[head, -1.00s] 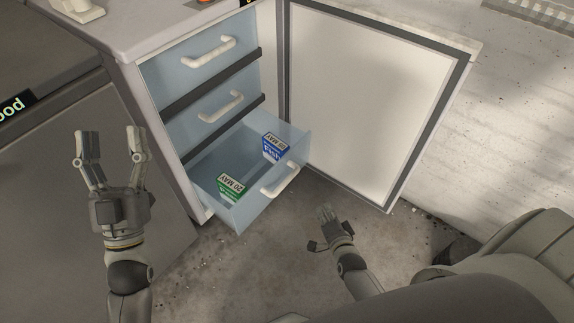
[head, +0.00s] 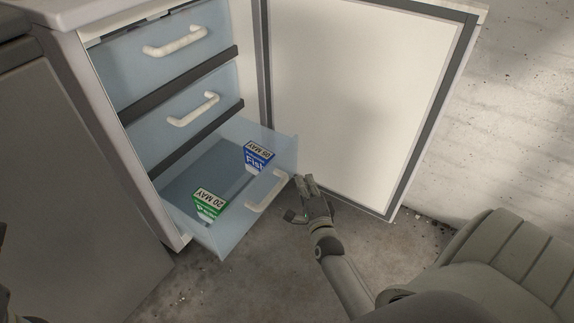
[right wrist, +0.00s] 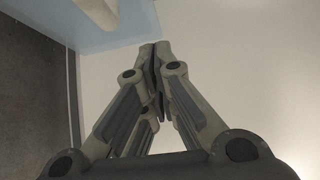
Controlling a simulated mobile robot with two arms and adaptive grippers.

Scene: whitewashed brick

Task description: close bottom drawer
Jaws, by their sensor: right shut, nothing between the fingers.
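The bottom drawer (head: 225,245) is pulled out of the cabinet. It is pale blue and see-through, with a white handle (head: 268,191) on its front. It holds a blue fish box (head: 258,158) and a green box (head: 209,204). My right gripper (head: 308,181) is shut and empty, just right of the drawer front near the handle; I cannot tell if it touches. In the right wrist view the fingers (right wrist: 155,48) meet, with a pale blue drawer edge (right wrist: 105,22) at upper left. Only a small dark piece of my left gripper (head: 3,235) shows at the left edge.
Two upper drawers (head: 160,60) are shut. The cabinet door (head: 350,100) stands wide open to the right of the drawer, close to my right gripper. A grey appliance (head: 70,190) stands on the left. The floor (head: 240,285) before the drawer is clear.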

